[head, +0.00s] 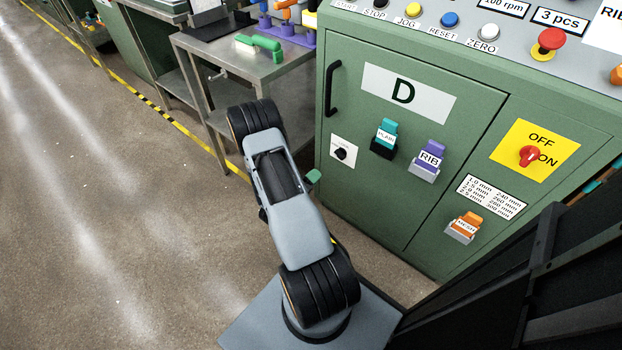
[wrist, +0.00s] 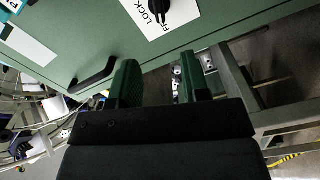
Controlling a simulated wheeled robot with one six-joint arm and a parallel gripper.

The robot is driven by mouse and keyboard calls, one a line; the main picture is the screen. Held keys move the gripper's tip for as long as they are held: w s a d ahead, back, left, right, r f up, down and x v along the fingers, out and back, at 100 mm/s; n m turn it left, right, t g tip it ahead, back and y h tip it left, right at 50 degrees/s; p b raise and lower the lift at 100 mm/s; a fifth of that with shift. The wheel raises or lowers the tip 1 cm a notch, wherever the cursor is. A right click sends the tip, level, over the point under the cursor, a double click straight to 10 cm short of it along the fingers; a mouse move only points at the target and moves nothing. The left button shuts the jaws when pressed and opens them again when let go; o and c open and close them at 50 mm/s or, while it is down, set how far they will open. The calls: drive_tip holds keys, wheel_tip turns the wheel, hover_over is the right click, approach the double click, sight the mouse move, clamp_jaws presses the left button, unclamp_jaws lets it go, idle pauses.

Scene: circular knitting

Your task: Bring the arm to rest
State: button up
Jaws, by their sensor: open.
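My gripper (wrist: 160,82) shows in the wrist view with its two green-padded fingers apart and nothing between them. In the head view my arm is bent in front of the green machine cabinet (head: 355,195). Most of the gripper is hidden behind the arm there; only a small green tip (head: 314,177) shows, left of the cabinet's lower front. In the wrist view the LOCK dial (wrist: 158,10) on its white plate and the black door handle (wrist: 93,75) are beyond the fingers. No contact between the gripper and the cabinet is visible.
The cabinet front carries a teal PLAIN block (head: 384,138), a purple RIB block (head: 429,160), an orange MESH block (head: 464,227) and a red-yellow switch (head: 529,156). A metal table (head: 210,42) with a green tool (head: 259,46) stands behind the arm. Open floor (head: 100,200) lies left.

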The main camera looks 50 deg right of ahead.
drive_tip(key=shift+a, duration=0.35)
idle(0.4)
